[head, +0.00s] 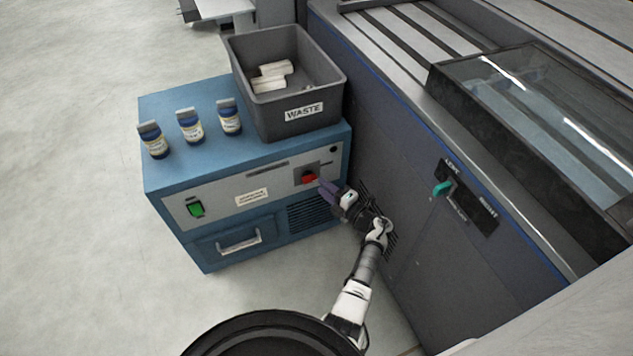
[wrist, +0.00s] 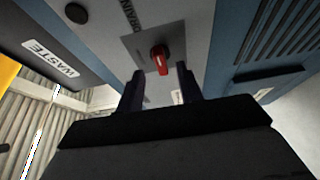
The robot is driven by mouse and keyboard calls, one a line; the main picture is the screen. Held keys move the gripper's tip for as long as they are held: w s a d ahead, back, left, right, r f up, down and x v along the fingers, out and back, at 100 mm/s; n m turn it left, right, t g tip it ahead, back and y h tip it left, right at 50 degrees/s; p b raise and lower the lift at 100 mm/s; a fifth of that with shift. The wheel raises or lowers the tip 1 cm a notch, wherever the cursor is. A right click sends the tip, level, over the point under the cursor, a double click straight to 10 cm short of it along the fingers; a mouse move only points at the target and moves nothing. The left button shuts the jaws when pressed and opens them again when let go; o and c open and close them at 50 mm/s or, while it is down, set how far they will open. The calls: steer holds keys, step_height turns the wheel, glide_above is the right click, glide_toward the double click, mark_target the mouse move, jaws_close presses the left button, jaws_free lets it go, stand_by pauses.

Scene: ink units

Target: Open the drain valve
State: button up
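A red knob (head: 309,177) sits on a grey plate on the front of the blue cabinet, near its right end. In the wrist view the red knob (wrist: 160,59) shows ahead of the gap between the fingers and appears apart from them. My gripper (head: 329,190) is open and empty close to the knob, to its right in the head view. Its two dark fingers (wrist: 160,88) stand apart in the wrist view.
The blue cabinet (head: 190,99) carries a grey WASTE bin (head: 275,108) and several labelled bottles (head: 190,126). Its front has a green switch (head: 196,209) and a drawer handle (head: 239,240). A large grey machine (head: 425,245) with a teal lever (head: 442,188) stands close on the right.

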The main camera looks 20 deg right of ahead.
steer(key=v, duration=0.9)
